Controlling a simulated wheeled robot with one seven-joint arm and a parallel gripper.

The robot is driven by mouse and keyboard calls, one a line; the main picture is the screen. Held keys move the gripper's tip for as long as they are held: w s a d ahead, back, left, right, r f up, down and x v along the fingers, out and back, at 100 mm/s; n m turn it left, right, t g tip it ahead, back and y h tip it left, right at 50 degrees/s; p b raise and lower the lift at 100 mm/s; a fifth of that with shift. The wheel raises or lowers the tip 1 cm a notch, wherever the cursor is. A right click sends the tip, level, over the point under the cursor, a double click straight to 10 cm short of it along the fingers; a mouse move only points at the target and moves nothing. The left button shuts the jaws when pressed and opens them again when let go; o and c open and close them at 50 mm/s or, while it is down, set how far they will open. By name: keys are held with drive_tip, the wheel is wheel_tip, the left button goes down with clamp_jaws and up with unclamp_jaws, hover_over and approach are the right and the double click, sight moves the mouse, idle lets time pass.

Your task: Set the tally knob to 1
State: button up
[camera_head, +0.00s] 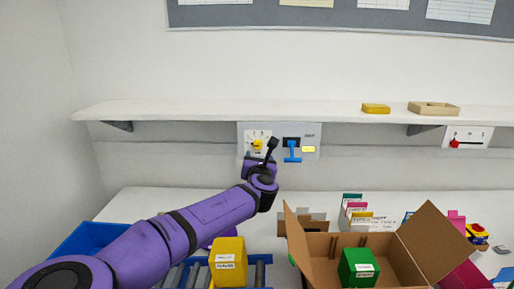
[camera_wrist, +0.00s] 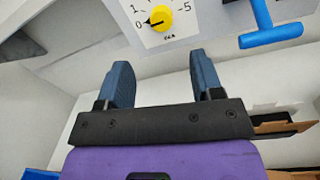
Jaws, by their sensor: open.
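A yellow round knob (camera_wrist: 158,18) sits on a white dial plate at the top of the wrist view. Its black pointer is turned left, toward the 0 mark, with the 1 mark just above it and a 5 on the right. The small label under it is too blurred to read. The knob also shows in the head view (camera_head: 257,146), on a wall panel under the shelf. My gripper (camera_wrist: 160,72) is open and empty, its two blue fingers apart and short of the knob. In the head view my gripper (camera_head: 267,152) is in front of the panel's lower part.
A blue T-shaped handle (camera_head: 292,152) is right of the knob on the same panel. The shelf (camera_head: 215,110) juts out above. A red control (camera_head: 455,143) is farther right. An open cardboard box (camera_head: 318,245) and a yellow box (camera_head: 228,262) stand below.

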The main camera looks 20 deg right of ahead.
sight(258, 146)
drive_tip(key=x, duration=1)
drive_tip(key=shift+w, duration=0.15)
drive_tip(key=shift+d, duration=0.1)
drive_tip(key=shift+c, duration=0.3)
drive_tip(key=c, duration=0.9)
drive_tip(key=shift+o, duration=0.2)
drive_tip(key=shift+m, duration=0.4)
drive_tip(key=m, duration=0.2)
drive_tip(key=shift+m, duration=0.4)
drive_tip(key=shift+f+m, duration=0.1)
drive_tip(key=shift+m, duration=1.7)
